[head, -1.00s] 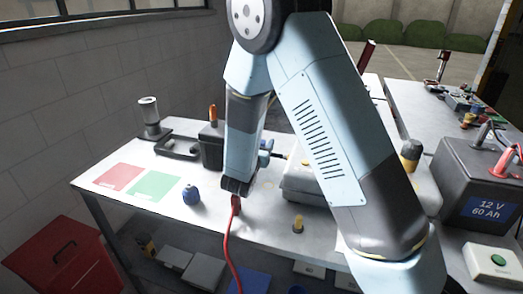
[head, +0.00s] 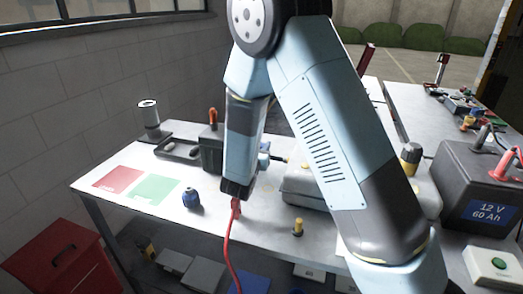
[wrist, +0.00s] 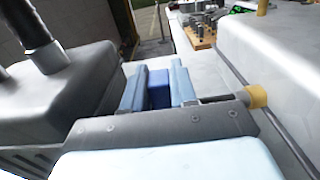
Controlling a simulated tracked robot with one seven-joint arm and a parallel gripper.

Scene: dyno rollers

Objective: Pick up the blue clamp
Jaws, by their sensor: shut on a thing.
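My gripper (wrist: 158,88) shows in the wrist view as two light blue fingers with a dark grey palm behind them. The fingers are closed on a dark blue piece, which I take to be the blue clamp (wrist: 159,91). Most of the clamp is hidden by the fingers and palm. In the head view my gripper (head: 263,160) is mostly hidden behind my forearm, over the white bench left of a grey machine. The clamp cannot be made out there. I cannot tell whether it touches anything below.
The white bench (head: 160,215) carries red (head: 118,179) and green (head: 154,187) pads and a dark blue round object (head: 191,198). A red cable (head: 229,250) hangs over the front edge. The grey machine (wrist: 285,50) is close on the gripper's right; a yellow-tipped rod (wrist: 257,96) is beside the fingers.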

